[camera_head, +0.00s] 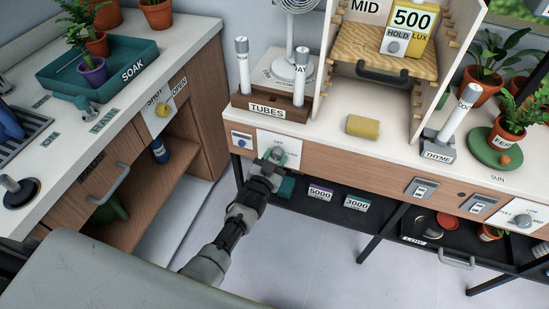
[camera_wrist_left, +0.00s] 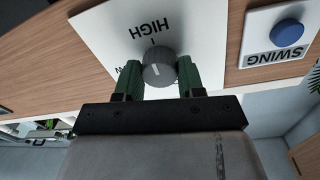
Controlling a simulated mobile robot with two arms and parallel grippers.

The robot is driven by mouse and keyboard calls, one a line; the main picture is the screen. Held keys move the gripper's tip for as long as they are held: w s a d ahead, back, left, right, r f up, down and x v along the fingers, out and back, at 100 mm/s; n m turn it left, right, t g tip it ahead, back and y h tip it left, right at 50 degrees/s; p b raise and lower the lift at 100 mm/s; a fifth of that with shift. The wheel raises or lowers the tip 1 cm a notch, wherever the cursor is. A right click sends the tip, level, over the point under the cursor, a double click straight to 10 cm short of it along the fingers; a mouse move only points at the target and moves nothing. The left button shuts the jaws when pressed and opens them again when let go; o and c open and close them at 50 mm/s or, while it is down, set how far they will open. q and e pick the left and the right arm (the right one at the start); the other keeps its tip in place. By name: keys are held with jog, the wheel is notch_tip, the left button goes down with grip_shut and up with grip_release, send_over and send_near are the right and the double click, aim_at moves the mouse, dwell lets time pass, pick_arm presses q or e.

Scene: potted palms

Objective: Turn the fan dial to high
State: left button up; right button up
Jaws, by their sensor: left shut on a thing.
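The grey fan dial (camera_wrist_left: 158,70) sits on a white plate (camera_wrist_left: 104,32) on the wooden cabinet front; the plate also shows in the head view (camera_head: 294,157). In the left wrist view the word HIGH and a tick mark stand beyond the dial; other lettering is partly hidden behind a finger. A light mark shows on the dial face, but its exact aim is hard to tell. My left gripper (camera_wrist_left: 160,78) has its green fingers on both sides of the dial, shut on it; it also shows in the head view (camera_head: 273,157). The white fan (camera_head: 291,68) stands on the counter above.
A blue SWING button (camera_wrist_left: 287,33) is beside the dial plate. The TUBES rack (camera_head: 270,107) and a yellow sponge-like block (camera_head: 363,127) stand on the counter above. A low shelf with labelled boxes (camera_head: 320,193) lies below. Floor in front is clear.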

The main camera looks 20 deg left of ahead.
pick_arm(q)
jog(key=shift+f, duration=0.1)
jog(key=o, duration=0.9)
jog(key=shift+s, duration=0.1)
jog(key=s, duration=0.7)
jog(key=s+a+p, duration=0.1)
jog(key=s, duration=0.2)
jog(key=shift+s, duration=0.35)
